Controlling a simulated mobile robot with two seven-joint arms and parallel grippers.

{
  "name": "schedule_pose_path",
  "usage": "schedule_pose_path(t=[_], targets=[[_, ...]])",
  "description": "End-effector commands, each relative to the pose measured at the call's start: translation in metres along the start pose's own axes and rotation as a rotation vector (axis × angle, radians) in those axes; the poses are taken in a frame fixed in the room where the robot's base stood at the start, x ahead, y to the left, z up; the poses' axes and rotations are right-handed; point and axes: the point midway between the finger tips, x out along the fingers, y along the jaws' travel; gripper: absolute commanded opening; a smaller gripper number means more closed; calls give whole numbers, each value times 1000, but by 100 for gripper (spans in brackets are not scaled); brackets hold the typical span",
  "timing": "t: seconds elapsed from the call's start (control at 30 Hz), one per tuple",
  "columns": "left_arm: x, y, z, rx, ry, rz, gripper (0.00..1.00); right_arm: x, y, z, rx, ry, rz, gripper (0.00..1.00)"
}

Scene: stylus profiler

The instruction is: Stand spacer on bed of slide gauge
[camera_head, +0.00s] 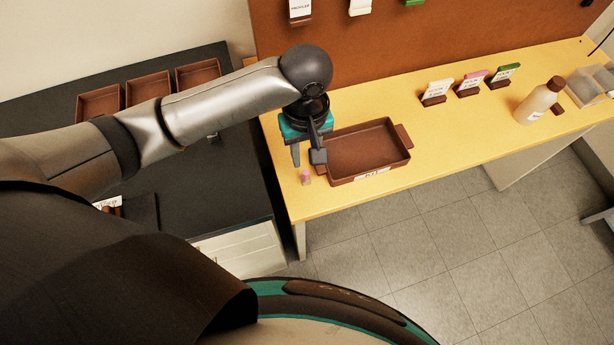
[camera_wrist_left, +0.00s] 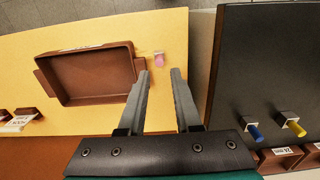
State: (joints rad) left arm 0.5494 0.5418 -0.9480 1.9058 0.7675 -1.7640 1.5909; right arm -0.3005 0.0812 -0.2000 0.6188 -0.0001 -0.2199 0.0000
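A small pink piece (camera_head: 306,177), which may be the spacer, stands on the yellow table near its front left corner. It also shows in the left wrist view (camera_wrist_left: 159,60), just beyond and between the fingertips. My left gripper (camera_head: 307,160) points down above it. Its two fingers (camera_wrist_left: 160,73) are apart with nothing between them. I cannot make out a slide gauge for certain in either view. My right gripper is not in view.
A brown tray (camera_head: 338,181) sits right beside the gripper on the yellow table (camera_head: 440,150). Label stands (camera_head: 434,92) and a bottle (camera_head: 540,101) are farther right. The dark bench (camera_head: 235,190) at left holds brown trays (camera_head: 100,101); blue (camera_wrist_left: 255,132) and yellow (camera_wrist_left: 296,128) pieces also show there.

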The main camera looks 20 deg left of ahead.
Motion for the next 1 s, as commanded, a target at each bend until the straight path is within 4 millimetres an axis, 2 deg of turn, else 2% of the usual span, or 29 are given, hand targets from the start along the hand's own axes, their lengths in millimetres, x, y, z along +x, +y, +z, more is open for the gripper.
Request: schedule_pose_path(t=[0.03,0.2,0.47,0.73,1.0], targets=[[15,-1,0,-1,0,-4,32,6,0,-1,0,2,0,50],[44,0,-1,1,0,-2,32,13,0,-1,1,3,1,50],[62,0,-2,3,2,1,32,18,0,-1,1,4,1,50],[101,2,-7,3,1,0,32,31,0,0,1,4,0,50],[108,2,-7,3,3,2,32,32,-1,1,1,4,0,50]])
